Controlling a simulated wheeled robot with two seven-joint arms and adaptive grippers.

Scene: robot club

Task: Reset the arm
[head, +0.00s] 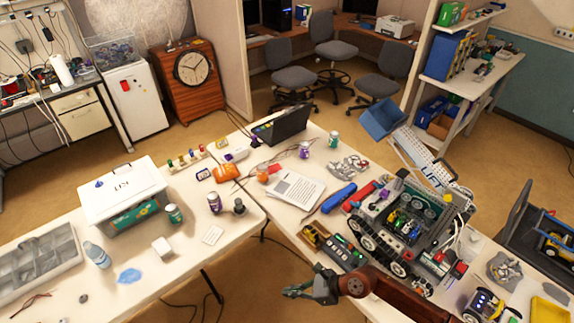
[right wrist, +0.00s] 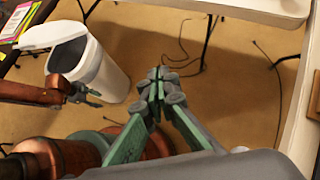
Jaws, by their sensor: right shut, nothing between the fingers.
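My right gripper (head: 292,293) is in the lower middle of the head view, at the end of a brown arm that comes in from the right. It hangs over the floor by the front edge of the right table, touching nothing. In the right wrist view its green and grey fingers (right wrist: 159,78) are together and empty. The left gripper does not show in the head view.
The right table bears a wheeled robot (head: 405,220), a laptop (head: 283,126), paper (head: 290,188) and tools. The left table holds a white kit box (head: 122,185), cans and a bottle (head: 97,254). A white bin (right wrist: 105,72) stands on the floor. Cables lie below.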

